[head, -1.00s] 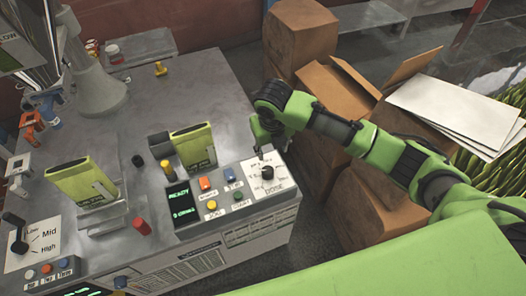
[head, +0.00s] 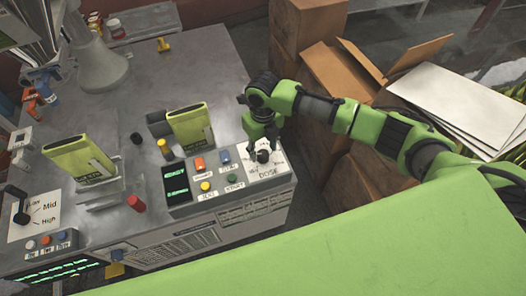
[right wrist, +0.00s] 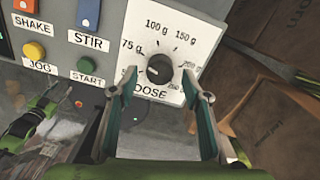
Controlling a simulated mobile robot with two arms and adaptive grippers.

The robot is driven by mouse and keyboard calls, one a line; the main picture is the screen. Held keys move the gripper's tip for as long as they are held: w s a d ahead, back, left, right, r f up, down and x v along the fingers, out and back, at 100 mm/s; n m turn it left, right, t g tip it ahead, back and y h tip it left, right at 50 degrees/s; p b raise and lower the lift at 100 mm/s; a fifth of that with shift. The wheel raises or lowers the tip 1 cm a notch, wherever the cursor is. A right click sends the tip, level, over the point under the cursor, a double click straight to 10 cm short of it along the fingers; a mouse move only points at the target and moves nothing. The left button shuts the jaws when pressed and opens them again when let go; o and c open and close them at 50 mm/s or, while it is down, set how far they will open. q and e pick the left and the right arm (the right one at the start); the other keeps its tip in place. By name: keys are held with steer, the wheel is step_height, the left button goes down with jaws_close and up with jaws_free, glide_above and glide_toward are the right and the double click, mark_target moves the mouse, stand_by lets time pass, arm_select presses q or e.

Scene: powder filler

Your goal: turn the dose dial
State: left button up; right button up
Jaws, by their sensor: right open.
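The dose dial (head: 262,156) is a black round knob on a white plate marked DOSE, at the right end of the machine's control panel. It also shows in the right wrist view (right wrist: 160,68), with gram marks around it. Which mark it points to is hard to tell. In the head view, my right gripper (head: 260,143) comes down from above at the dial. Contact with the knob cannot be made out. My left gripper does not show.
Beside the dial are the blue STIR button (right wrist: 88,14), green START button (right wrist: 87,65), yellow JOG button (right wrist: 34,51) and a dark display (head: 176,183). Green pouches (head: 191,128) stand on the grey machine top. Cardboard boxes (head: 345,95) are stacked close to the right.

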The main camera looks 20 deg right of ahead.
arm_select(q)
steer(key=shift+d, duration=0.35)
arm_select(e)
steer(key=shift+f, duration=1.3)
steer(key=c, duration=1.1)
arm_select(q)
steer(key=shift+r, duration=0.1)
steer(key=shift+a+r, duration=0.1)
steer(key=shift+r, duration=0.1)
arm_select(e)
steer(key=shift+r, duration=0.1)
